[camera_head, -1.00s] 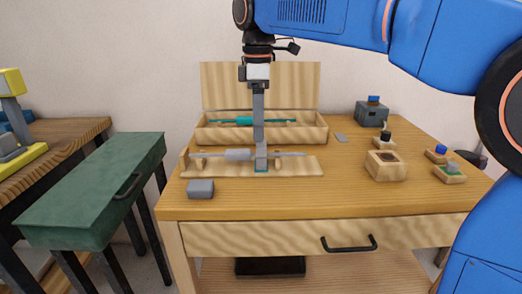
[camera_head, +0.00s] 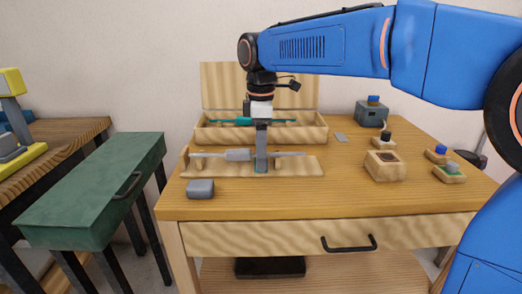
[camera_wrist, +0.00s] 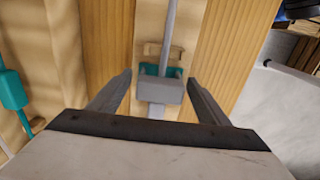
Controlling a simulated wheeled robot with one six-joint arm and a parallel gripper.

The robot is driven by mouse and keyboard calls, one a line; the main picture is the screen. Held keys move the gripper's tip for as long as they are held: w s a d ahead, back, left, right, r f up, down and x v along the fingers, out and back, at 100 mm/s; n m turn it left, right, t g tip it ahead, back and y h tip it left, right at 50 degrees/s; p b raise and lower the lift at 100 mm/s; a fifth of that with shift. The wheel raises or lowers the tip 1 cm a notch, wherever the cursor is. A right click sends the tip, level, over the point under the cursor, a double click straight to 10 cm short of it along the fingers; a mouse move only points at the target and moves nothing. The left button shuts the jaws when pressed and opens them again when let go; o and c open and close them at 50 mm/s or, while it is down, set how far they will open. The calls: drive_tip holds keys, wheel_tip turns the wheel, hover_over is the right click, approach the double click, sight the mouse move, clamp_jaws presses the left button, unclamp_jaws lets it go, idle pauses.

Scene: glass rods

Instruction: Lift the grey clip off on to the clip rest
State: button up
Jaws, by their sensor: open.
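The grey clip (camera_wrist: 160,92) sits over a pale rod (camera_wrist: 171,35) on a wooden rack with a teal part (camera_wrist: 149,69) beneath it. My gripper (camera_wrist: 160,85) is open, with one finger on each side of the clip and a visible gap on both sides. In the head view my gripper (camera_head: 262,168) is low over the wooden rack (camera_head: 225,172) and largely hides the clip. A flat grey plate (camera_head: 341,138) lies behind the rack to the right, and a grey block (camera_head: 200,188) lies in front on the left. I cannot tell which is the clip rest.
The rod has a thick grey sleeve (camera_head: 238,155) left of my gripper. Behind stands an open wooden box (camera_head: 308,135) with a teal rod (camera_head: 232,121) and a raised lid (camera_head: 225,80). Wooden blocks (camera_head: 386,170) stand at the right. The table front is mostly clear.

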drive_tip(key=c, duration=1.1)
drive_tip(key=shift+c, duration=0.2)
drive_tip(key=shift+r, duration=0.1)
